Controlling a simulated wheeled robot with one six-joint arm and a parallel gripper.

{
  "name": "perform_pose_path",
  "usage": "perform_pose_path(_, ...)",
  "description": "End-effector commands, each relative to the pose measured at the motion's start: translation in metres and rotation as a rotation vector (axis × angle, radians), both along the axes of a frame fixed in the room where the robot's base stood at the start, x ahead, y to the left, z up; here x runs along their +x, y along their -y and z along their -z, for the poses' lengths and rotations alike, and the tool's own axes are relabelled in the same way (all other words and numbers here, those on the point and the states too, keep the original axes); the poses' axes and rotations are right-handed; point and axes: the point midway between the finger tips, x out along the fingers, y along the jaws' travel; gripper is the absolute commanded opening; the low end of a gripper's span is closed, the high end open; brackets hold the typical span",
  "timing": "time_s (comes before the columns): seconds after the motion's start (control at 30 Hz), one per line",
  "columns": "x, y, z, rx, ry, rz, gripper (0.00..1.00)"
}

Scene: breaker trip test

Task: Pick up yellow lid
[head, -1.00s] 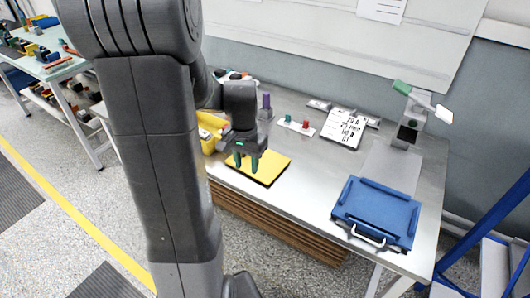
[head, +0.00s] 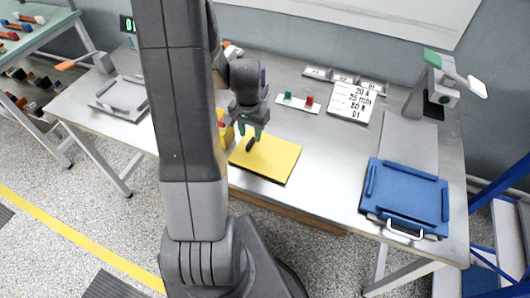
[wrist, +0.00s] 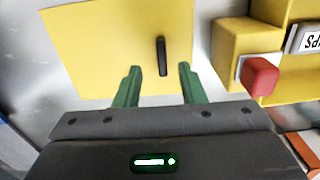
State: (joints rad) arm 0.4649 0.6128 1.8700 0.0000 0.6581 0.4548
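The yellow lid (head: 278,161) is a flat panel with a small black handle (head: 251,144), lying on the steel bench left of its middle. In the wrist view the lid (wrist: 100,45) fills the upper left and its upright black handle (wrist: 162,56) stands between the fingertips, nearer the right one. My gripper (head: 252,133) is over the lid's back left part, with green fingers pointing down. In the wrist view my gripper (wrist: 158,75) is open, with a gap on both sides of the handle. I cannot tell the exact height of the fingertips above the lid.
A button plate (head: 298,102) and a label card (head: 355,101) are behind. The bench middle is bare.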

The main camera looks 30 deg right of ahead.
Motion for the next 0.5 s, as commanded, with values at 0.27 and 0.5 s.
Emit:
perform_pose_path(0.27, 0.002, -0.001, 0.032, 0.002, -0.004, 0.0, 0.36)
perform_pose_path(0.5, 0.002, -0.001, 0.046, 0.001, -0.002, 0.0, 0.36)
